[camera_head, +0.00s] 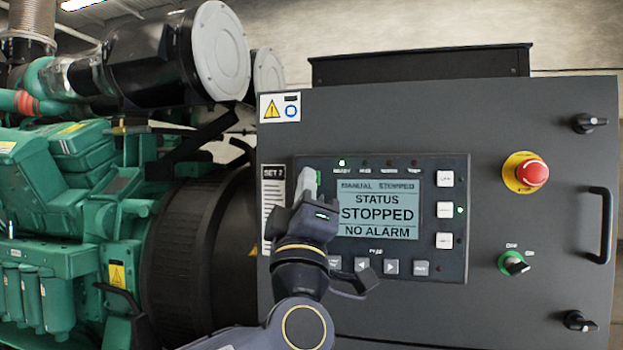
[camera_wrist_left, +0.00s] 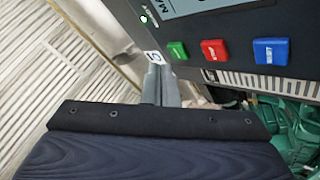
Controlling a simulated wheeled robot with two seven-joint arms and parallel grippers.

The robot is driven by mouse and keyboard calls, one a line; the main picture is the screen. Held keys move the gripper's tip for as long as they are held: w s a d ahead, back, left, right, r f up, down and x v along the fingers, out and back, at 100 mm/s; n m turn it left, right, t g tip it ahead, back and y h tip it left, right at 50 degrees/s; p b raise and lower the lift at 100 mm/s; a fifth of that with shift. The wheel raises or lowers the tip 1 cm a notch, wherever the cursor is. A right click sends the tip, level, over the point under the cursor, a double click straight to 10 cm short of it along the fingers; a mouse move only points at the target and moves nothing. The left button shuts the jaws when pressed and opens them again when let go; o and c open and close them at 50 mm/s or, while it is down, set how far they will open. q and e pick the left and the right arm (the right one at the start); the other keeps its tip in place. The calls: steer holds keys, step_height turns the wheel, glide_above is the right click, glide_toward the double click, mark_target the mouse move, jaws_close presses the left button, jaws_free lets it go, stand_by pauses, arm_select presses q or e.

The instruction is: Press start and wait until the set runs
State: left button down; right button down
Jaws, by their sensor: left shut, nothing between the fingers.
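The control panel (camera_head: 455,262) is mounted on a dark grey cabinet marked SET 2. Its screen (camera_head: 378,208) reads MANUAL STOPPED, STATUS STOPPED, NO ALARM. In the left wrist view the green button (camera_wrist_left: 177,51), the red button (camera_wrist_left: 214,50) and the blue button (camera_wrist_left: 271,51) sit in a row. My left gripper (camera_head: 309,183) is at the panel's left side and covers most of that button column in the head view. It is shut and empty. Its fingertips (camera_wrist_left: 160,62) appear beside the green button; I cannot tell whether they touch anything. My right gripper is not in view.
A red emergency stop (camera_head: 531,173), a green-ringed rotary switch (camera_head: 514,264) and a handle (camera_head: 604,225) are on the cabinet's right. White buttons (camera_head: 445,210) line the screen's right side. The green engine (camera_head: 70,205) stands to the left.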

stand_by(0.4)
arm_select(q)
steer(key=shift+w+d, duration=0.15)
steer(key=shift+w, duration=0.3)
steer(key=shift+w+d, duration=0.15)
steer(key=shift+w, duration=0.25)
stand_by(0.6)
steer(key=shift+s+a+b, duration=0.3)
steer(key=shift+s+b, duration=0.2)
steer(key=shift+s, duration=0.35)
steer(key=s+a+b, duration=0.1)
steer(key=s+b, duration=0.1)
steer(key=s, duration=0.3)
steer(key=shift+s+a+b, duration=0.4)
